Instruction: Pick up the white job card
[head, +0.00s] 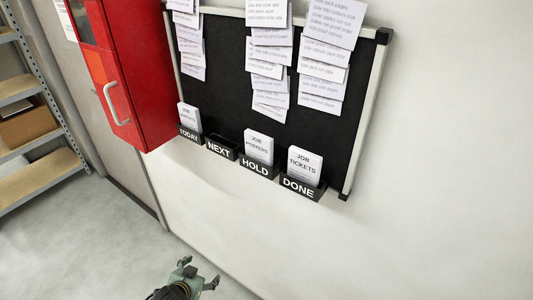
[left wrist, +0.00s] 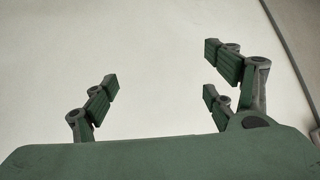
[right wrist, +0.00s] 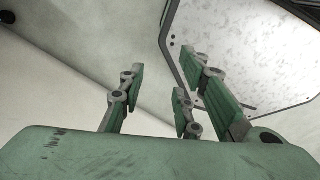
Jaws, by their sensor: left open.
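White job cards stand in black pockets along the board's lower edge in the head view. One marked JOB TICKETS (head: 304,165) stands in the DONE pocket (head: 300,188), one marked JOB POSTERS (head: 259,147) in the HOLD pocket (head: 256,168), and another (head: 189,116) in the TODAY pocket (head: 189,134). The NEXT pocket (head: 219,149) shows no card. My left gripper (head: 199,272) is low in the head view, well below the pockets, open and empty. Its fingers also stand apart in the left wrist view (left wrist: 160,85). My right gripper (right wrist: 160,95) is open and empty in the right wrist view.
The black board (head: 225,60) hangs on the white wall with several paper slips pinned above the pockets. A red cabinet (head: 128,75) juts out left of the board. Shelving (head: 35,125) stands at far left. The floor (head: 85,250) below is clear.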

